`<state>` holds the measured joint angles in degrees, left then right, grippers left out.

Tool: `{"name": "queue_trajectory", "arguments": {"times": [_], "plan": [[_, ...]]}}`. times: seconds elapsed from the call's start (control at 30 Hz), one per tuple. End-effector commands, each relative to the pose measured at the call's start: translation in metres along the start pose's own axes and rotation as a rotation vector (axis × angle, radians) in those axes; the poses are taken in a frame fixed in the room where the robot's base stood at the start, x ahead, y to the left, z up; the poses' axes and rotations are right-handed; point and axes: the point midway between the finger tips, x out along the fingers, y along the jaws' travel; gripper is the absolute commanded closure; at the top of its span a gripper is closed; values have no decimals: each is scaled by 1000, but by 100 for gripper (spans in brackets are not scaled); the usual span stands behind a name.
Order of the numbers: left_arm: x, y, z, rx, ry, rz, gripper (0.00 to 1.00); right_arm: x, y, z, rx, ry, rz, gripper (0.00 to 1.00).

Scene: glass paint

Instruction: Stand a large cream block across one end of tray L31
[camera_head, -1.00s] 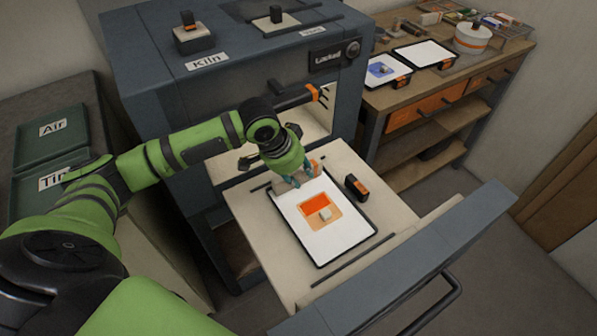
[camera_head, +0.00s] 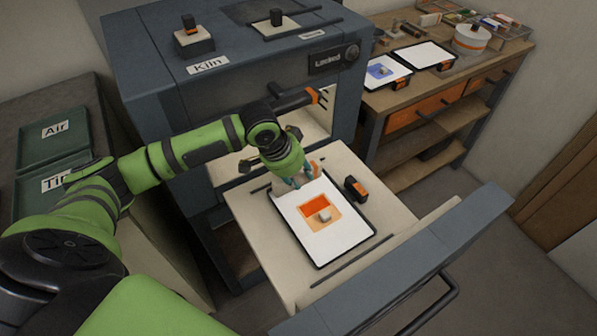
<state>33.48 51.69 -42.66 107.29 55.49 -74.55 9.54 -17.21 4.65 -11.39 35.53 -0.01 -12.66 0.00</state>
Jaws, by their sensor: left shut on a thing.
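A black-rimmed tray with a white sheet (camera_head: 337,243) lies on the pale pulled-out shelf in front of the kiln. An orange and tan patch (camera_head: 313,206) is on the sheet, with a small pale block (camera_head: 325,215) on it. I cannot read a tray label here. My left gripper (camera_head: 301,180) points down at the tray's far end, its teal fingers low over the edge. It is shut on a small pale thing, mostly hidden by the fingers; I cannot tell its full shape or whether it touches the tray. My right gripper is not in view.
A black block with an orange band (camera_head: 355,188) stands right of the tray. The grey kiln (camera_head: 160,95) rises behind, and its door (camera_head: 420,265) is in front. A wooden bench (camera_head: 450,85) holds two more trays. Green trays (camera_head: 52,140) lie at left.

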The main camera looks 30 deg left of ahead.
Motion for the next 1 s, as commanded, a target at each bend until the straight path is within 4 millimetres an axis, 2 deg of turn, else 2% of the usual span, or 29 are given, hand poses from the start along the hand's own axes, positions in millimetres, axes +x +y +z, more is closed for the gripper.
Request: {"name": "queue_trajectory", "arguments": {"times": [0.47,0.5,0.53,0.57,1.0], "plan": [[0,0,0,1,1,-1,100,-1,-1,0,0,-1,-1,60],[0,0,0,0,1,-1,56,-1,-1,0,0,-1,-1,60],[0,0,0,1,1,-1,44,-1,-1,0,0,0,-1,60],[0,0,0,1,1,-1,41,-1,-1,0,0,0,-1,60],[-4,0,-2,0,-1,0,41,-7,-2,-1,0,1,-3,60]]}}
